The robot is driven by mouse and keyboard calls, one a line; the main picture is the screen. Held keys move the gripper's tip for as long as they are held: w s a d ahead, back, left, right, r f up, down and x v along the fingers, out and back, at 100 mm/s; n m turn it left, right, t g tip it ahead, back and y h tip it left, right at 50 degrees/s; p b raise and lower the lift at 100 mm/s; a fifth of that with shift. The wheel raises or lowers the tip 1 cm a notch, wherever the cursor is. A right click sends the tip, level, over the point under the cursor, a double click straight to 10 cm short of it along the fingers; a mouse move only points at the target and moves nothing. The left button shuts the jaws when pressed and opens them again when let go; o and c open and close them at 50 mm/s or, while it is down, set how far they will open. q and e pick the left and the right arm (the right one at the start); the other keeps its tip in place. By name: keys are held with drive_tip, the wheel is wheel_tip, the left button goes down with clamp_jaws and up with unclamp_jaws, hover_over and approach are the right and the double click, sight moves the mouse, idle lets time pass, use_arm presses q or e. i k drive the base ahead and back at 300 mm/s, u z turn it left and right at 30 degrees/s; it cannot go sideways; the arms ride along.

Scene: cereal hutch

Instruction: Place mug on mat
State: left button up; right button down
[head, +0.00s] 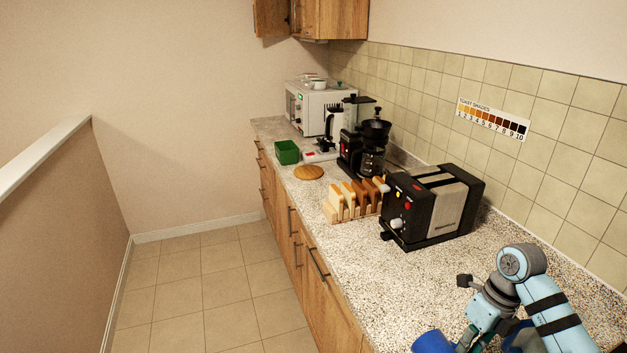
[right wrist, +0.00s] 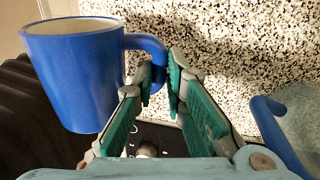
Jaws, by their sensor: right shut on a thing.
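The blue mug (right wrist: 75,75) has a pale inside and shows large at the left of the right wrist view. Its handle (right wrist: 148,42) reaches between the fingertips of my right gripper (right wrist: 165,75), which is shut on it. In the head view the mug (head: 433,342) is cut off by the bottom edge, beside my right gripper (head: 470,336). A round tan disc, which looks like the mat (head: 308,172), lies bare on the counter, well beyond the gripper. My left gripper is not in view.
A black toaster (head: 433,207) and a toast rack with bread (head: 352,201) stand between the gripper and the disc. A green box (head: 287,152), coffee maker (head: 372,150) and microwave (head: 318,108) stand farther back. A blue-rimmed thing (right wrist: 275,125) is partly seen, unclear.

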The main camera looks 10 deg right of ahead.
sight(312, 171)
drive_tip(key=u, duration=0.6)
drive_tip(key=i, duration=1)
drive_tip(key=u, duration=0.45)
drive_tip(key=i, duration=1.5)
drive_tip(key=z, duration=1.2)
drive_tip(key=i, duration=1.05)
drive_tip(key=z, duration=0.95)
